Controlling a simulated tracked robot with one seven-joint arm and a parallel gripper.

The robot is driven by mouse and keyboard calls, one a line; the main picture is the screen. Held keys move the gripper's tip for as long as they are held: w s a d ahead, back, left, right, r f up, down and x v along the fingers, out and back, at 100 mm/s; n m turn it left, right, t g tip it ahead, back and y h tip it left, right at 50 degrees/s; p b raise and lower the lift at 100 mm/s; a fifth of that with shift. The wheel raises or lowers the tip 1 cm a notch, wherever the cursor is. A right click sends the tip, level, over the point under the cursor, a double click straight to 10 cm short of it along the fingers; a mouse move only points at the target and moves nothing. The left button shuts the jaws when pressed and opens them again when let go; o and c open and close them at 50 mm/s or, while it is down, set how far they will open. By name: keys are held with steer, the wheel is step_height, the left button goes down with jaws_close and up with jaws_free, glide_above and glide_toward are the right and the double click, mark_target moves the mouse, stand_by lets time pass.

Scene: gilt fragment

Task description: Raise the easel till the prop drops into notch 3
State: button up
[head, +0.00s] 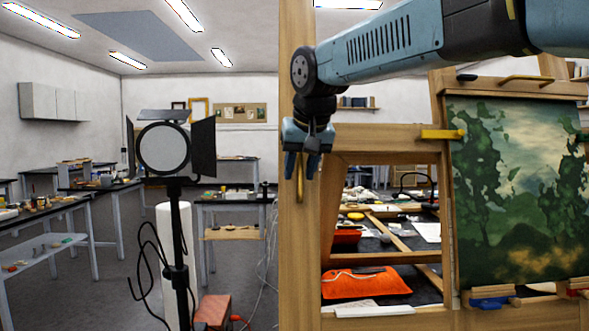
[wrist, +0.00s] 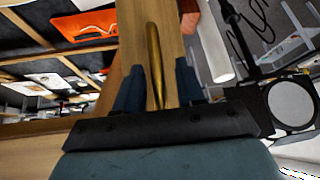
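The wooden easel (head: 298,245) fills the middle and right of the head view, with a thick upright post and an open frame. A brass bar (head: 300,187) lies along the post; it also shows in the wrist view (wrist: 154,50). My gripper (head: 302,170) points down in front of the post. In the wrist view its two dark fingers (wrist: 160,82) are apart, one on each side of the brass bar, with gaps visible. I cannot make out the prop or numbered notches.
A green landscape painting (head: 515,190) stands at the right, with a yellow clamp (head: 442,134) at its upper left. A studio lamp (head: 165,150) stands left of the post. An orange pouch (head: 365,283) lies behind the frame opening.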

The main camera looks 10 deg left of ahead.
steer(key=shift+s+d+r, duration=0.15)
steer(key=shift+s+r, duration=0.05)
steer(key=shift+r, duration=0.25)
steer(key=v, duration=1.2)
steer(key=shift+s+r, duration=0.25)
steer(key=shift+o, duration=0.2)
